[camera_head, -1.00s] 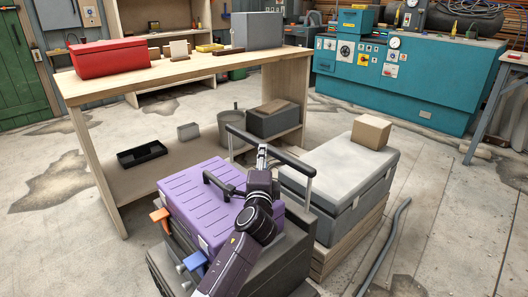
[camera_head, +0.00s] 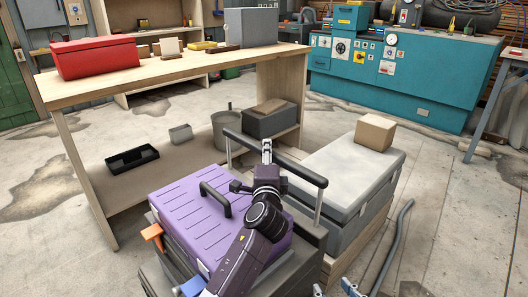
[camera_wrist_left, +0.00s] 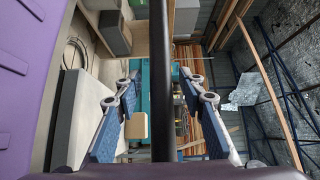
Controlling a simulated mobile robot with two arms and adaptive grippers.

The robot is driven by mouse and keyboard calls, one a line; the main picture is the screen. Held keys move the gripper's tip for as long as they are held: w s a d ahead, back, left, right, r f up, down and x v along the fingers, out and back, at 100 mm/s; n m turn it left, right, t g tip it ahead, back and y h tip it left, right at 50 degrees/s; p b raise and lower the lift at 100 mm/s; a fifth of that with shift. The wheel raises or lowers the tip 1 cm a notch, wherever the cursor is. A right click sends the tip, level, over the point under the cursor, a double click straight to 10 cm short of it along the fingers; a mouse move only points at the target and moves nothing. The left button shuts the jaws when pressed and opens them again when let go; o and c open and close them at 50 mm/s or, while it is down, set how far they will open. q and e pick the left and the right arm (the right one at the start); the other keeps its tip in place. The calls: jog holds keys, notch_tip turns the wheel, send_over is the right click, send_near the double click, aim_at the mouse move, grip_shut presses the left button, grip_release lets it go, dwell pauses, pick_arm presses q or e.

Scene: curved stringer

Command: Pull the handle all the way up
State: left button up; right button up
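The black pull handle (camera_head: 308,172) is a bar on two silver posts, standing some way up behind the purple toolbox (camera_head: 190,212). My left gripper (camera_head: 266,150) is at the middle of the bar. In the left wrist view, the dark bar (camera_wrist_left: 163,70) runs between the two spread fingers of my left gripper (camera_wrist_left: 163,120), with a gap on each side. The purple lid fills that view's left edge. My right gripper (camera_head: 335,289) shows only its fingertips, apart and empty, at the bottom edge of the head view.
A grey case (camera_head: 345,160) with a cardboard box (camera_head: 375,132) on it stands right of the handle. A wooden workbench (camera_head: 180,72) with a red toolbox (camera_head: 96,58) is behind. A hose (camera_head: 392,245) lies on the floor at right. The lid has its own small black handle (camera_head: 215,198).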

pick_arm(q)
jog(key=shift+w, duration=0.4)
jog(key=shift+r, duration=0.1)
grip_shut()
